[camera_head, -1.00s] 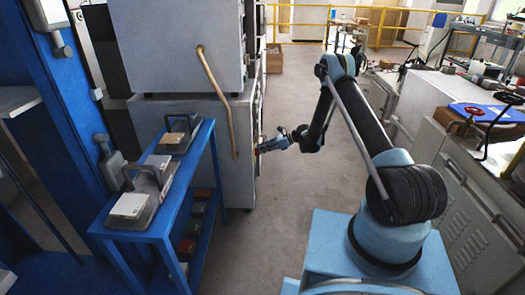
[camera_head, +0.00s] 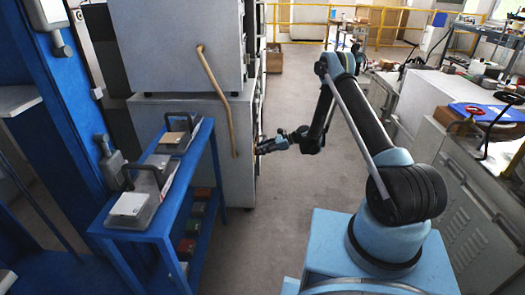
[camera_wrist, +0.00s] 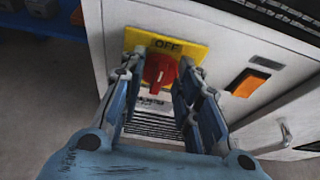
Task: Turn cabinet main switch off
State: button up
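The cabinet main switch is a red knob (camera_wrist: 161,72) on a yellow plate (camera_wrist: 192,49) marked "OFF" at its top edge, on the pale cabinet front in the wrist view. My gripper (camera_wrist: 162,66) reaches over the plate with one finger on each side of the knob. The fingers stand apart, and narrow gaps seem to show between them and the knob. Contact is hard to judge. The knob's exact turn angle is not clear. In the head view my gripper (camera_head: 262,148) is at the side of the grey cabinet (camera_head: 180,118), and the switch face is hidden.
An orange rocker switch (camera_wrist: 247,83) sits right of the knob, and a handle (camera_wrist: 285,132) stands out from the lower right panel. A blue cart (camera_head: 200,165) with tools stands left of the cabinet. The aisle floor (camera_head: 290,195) is clear. Cabinets (camera_head: 465,190) line the right side.

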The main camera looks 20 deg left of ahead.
jog(key=v, duration=1.2)
jog(key=shift+f, duration=0.1)
